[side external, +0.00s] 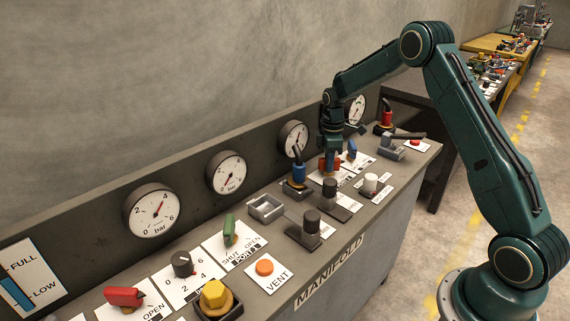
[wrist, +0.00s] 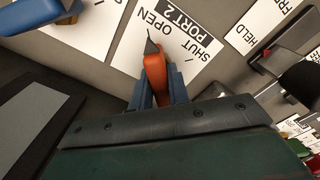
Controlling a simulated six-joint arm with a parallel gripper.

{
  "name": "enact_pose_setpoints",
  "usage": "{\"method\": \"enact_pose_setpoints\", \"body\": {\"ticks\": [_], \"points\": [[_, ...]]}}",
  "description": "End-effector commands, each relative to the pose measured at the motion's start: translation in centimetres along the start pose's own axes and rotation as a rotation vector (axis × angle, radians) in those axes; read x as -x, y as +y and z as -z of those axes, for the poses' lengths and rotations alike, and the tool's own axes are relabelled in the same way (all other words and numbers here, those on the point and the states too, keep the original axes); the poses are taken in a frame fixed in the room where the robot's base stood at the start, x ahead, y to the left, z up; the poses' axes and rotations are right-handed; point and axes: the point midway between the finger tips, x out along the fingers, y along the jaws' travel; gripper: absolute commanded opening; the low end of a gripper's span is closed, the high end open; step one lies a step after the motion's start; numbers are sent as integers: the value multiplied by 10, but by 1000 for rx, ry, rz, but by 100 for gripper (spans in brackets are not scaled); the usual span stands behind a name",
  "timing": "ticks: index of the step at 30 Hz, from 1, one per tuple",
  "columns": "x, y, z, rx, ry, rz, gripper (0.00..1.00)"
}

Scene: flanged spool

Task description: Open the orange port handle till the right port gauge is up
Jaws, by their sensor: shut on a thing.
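The orange handle (wrist: 155,72) stands on the white PORT 2 plate (wrist: 196,52), which bears the words OPEN and SHUT. Its dark tip lies near the word OPEN. My gripper (wrist: 160,92) is shut on the handle, one blue-grey finger on each side. In the side view my gripper (side external: 330,160) points down at the panel and mostly hides the handle. Of the round gauges on the back board, the rightmost gauge (side external: 358,108) is partly behind my arm and its needle is hard to read. The gauge to its left (side external: 293,138) is clear of the arm, its reading too small to tell.
A blue-topped black lever (side external: 299,168) stands just left of my gripper, a blue handle (side external: 352,149) just right. Black and white knobs (side external: 330,188) stand in front. Farther left are a green PORT 1 handle (side external: 229,229), an orange VENT button (side external: 265,268) and a red handle (side external: 123,297).

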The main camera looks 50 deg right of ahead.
Motion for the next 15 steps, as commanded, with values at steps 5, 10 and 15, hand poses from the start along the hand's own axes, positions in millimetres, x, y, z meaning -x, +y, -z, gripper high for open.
{"method": "enact_pose_setpoints", "body": {"ticks": [5,10,15], "points": [[1,1,2,8,4,-4,0],[1,1,2,8,4,-4,25],[1,0,1,5,3,-2,39]]}}
